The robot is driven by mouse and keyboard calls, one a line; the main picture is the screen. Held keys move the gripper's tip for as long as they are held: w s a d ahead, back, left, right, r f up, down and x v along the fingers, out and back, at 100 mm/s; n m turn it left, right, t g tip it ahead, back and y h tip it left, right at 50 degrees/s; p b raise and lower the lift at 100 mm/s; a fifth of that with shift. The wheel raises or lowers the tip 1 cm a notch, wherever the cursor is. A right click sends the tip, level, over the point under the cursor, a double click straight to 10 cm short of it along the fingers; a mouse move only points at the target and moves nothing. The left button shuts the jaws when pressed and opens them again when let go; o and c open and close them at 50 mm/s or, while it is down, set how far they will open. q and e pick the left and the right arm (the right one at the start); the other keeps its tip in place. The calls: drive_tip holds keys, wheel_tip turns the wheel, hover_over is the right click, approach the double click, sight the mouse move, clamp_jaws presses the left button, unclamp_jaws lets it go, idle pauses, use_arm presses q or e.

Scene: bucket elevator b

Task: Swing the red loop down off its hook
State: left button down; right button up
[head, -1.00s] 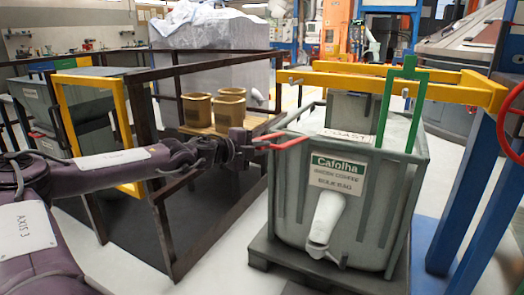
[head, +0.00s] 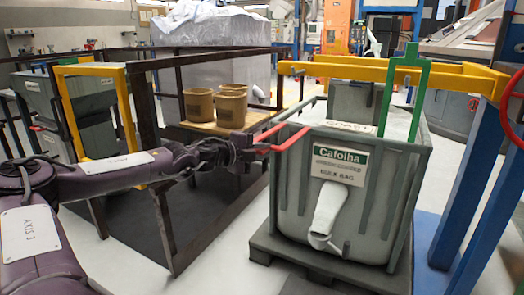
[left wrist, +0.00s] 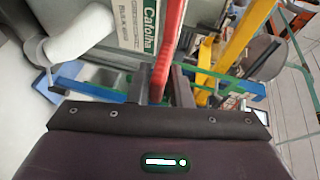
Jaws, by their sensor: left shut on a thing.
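The red loop (head: 284,143) sticks out to the left from the upper left rim of the grey-green Cafolha bin (head: 290,190). My left gripper (head: 246,153) is shut on the loop's outer left end. In the left wrist view the red bar (left wrist: 170,40) runs up from between the two dark fingers (left wrist: 167,88). A small hook (head: 297,72) shows at the left end of the yellow beam (head: 350,70), above the loop and apart from it. I cannot tell whether that is the loop's hook. My right gripper is not in view.
A dark metal frame (head: 178,185) stands left of the bin, close behind and below my left arm. Brown pots (head: 199,106) stand on a board inside it. A green upright handle (head: 412,90) rises over the bin. Blue posts (head: 465,190) stand at the right.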

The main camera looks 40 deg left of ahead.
use_arm(q)
drive_tip(key=shift+s+f+b, duration=0.1)
drive_tip(key=shift+f+b, duration=0.45)
drive_tip(key=shift+f, duration=1)
drive_tip(key=c, duration=1.7)
unclamp_jaws()
drive_tip(key=shift+o, duration=1.1)
drive_tip(key=shift+a, duration=0.1)
drive_tip(key=shift+r, duration=0.2)
